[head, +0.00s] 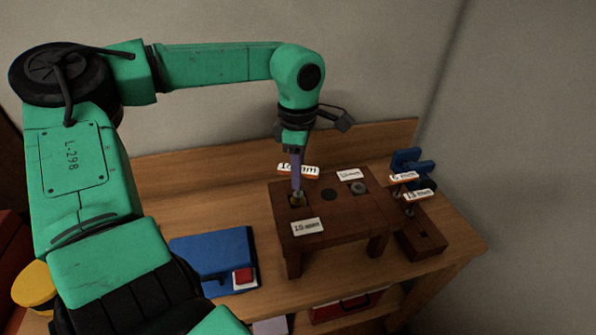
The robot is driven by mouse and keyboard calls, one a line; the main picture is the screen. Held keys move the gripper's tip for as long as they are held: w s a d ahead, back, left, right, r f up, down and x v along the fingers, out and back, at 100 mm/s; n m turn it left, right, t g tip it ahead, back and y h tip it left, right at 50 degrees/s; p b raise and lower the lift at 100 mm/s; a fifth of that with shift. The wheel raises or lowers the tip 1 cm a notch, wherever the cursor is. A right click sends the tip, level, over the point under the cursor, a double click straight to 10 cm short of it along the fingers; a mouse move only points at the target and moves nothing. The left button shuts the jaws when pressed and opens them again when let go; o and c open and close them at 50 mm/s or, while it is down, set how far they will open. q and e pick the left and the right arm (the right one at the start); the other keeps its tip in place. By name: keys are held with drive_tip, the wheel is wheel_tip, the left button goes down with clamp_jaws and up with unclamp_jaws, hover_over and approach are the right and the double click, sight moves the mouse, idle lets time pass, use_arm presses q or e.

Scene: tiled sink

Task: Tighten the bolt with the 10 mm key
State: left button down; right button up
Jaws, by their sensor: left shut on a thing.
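My left gripper (294,143) is shut on a purple key (296,172) with a white label marked in mm, partly covered by the shaft. The key is upright, its lower end at a brass-coloured bolt (297,200) in the left of a dark wooden block (330,222). I cannot tell whether the key's tip is seated on the bolt. The block's front label (307,227) seems to read 10 mm. Another label (349,175) lies behind a grey bolt (358,188) on the right. A dark round hole (329,194) sits between them. My right gripper is out of view.
A dark wooden rack (420,240) at the right holds other labelled keys (419,195) with blue parts (412,161). A blue case (213,252) with a red patch lies left of the block. A red box (345,306) sits below the bench top.

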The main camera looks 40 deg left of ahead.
use_arm(q)
drive_tip(key=m, duration=0.6)
drive_tip(key=m+p, duration=0.1)
drive_tip(key=m, duration=0.3)
drive_tip(key=shift+r, duration=0.1)
drive_tip(key=shift+w+m, duration=0.15)
drive_tip(key=shift+m, duration=1.05)
drive_tip(key=c, duration=0.6)
unclamp_jaws()
drive_tip(key=shift+c, duration=0.2)
drive_tip(key=shift+o, duration=0.8)
drive_tip(key=shift+d, duration=0.15)
